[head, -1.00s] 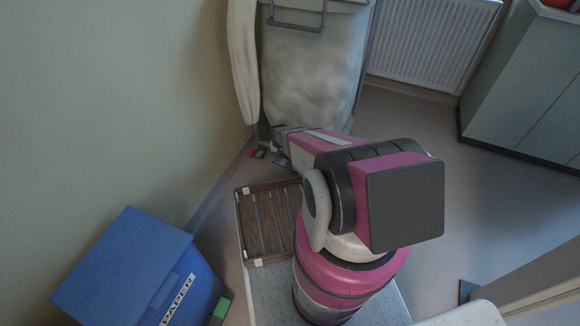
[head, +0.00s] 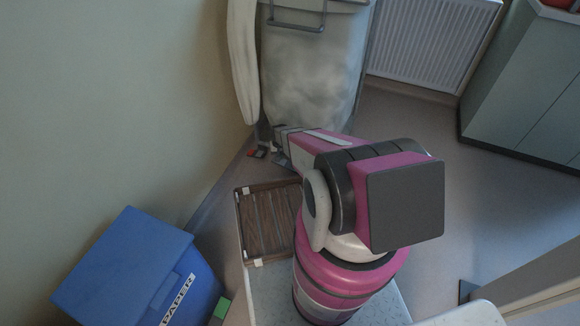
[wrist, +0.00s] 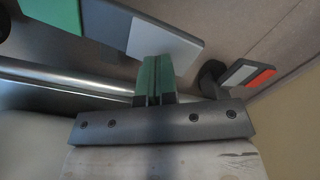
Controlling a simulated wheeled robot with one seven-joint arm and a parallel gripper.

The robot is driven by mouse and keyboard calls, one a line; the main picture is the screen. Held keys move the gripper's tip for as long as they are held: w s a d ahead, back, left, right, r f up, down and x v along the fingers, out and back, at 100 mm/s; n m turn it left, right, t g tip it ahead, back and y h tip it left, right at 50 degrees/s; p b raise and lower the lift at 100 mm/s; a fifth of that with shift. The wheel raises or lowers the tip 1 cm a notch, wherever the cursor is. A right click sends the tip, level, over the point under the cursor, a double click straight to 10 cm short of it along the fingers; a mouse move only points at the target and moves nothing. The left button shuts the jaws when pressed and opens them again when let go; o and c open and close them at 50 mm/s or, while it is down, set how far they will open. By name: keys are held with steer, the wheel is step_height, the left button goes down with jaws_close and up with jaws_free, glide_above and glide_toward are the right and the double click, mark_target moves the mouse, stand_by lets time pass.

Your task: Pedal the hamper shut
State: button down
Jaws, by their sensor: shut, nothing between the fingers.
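The hamper (head: 312,75) stands at the top middle of the head view, with a pale bag and a grey handle. A long pale panel (head: 243,60) stands upright at its left side; I cannot tell if it is the lid. At its foot is a pedal with a red part (head: 258,152); in the wrist view a white-and-red pedal (wrist: 248,75) shows at the right. A green-and-grey pedal (wrist: 128,28) is at the top of the wrist view. My gripper (wrist: 153,62) is shut and empty, its green fingertips at that pedal's grey part; I cannot tell if they touch.
A blue paper bin (head: 135,270) stands at the lower left by the wall. A brown slatted piece (head: 268,222) lies left of my arm. A radiator (head: 432,40) and a grey-green cabinet (head: 525,85) are at the upper right.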

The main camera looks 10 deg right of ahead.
steer(key=shift+f, duration=2)
stand_by(1.2)
steer(key=shift+r, duration=3.55)
steer(key=shift+s+r, duration=0.1)
steer(key=shift+r, duration=0.1)
steer(key=s+r, duration=0.7)
steer(key=r, duration=0.5)
steer(key=s+r, duration=0.7)
steer(key=r, duration=0.6)
steer(key=s+r+n, duration=0.1)
steer(key=s+r, duration=0.6)
steer(key=r, duration=0.5)
steer(key=shift+r, duration=0.15)
steer(key=shift+s, duration=0.1)
